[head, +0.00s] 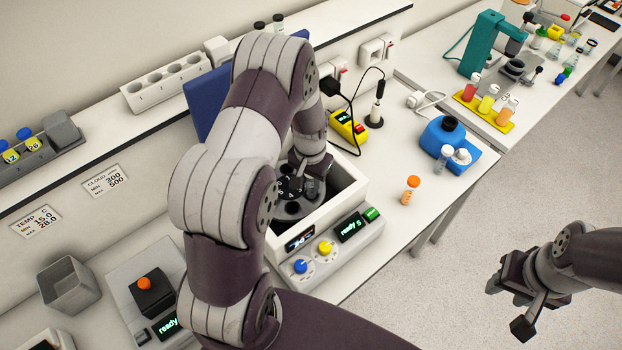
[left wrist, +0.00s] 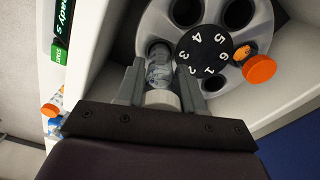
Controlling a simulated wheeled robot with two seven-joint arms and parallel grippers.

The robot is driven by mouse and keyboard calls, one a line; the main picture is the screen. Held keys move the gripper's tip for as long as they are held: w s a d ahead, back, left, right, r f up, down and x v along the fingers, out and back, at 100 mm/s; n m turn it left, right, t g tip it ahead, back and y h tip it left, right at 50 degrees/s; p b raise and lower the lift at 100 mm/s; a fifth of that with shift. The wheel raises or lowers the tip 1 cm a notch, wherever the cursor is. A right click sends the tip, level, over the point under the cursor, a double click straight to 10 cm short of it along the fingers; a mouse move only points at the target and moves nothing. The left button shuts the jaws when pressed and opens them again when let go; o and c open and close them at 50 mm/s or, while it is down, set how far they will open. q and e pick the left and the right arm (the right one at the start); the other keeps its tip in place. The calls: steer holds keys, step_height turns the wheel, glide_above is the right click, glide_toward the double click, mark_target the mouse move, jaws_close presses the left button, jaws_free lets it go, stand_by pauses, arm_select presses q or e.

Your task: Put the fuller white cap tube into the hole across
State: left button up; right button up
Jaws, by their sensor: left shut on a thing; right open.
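My left gripper (left wrist: 160,98) is shut on a clear tube with a white cap (left wrist: 161,99). Other holes look dark. In the head view my left gripper (head: 303,180) reaches into the white centrifuge box (head: 348,192), and my arm hides much of it. My right gripper (head: 508,303) is open and empty, over the floor.
An orange-capped tube (head: 410,190) and a white-capped tube (head: 443,158) stand on the bench right of the box. A blue mixer (head: 462,150) is behind them. The box walls closely surround the rotor. The front panel has knobs (head: 326,248) and displays.

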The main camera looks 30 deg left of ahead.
arm_select(q)
steer(key=shift+r, duration=0.5)
steer(key=o, duration=1.2)
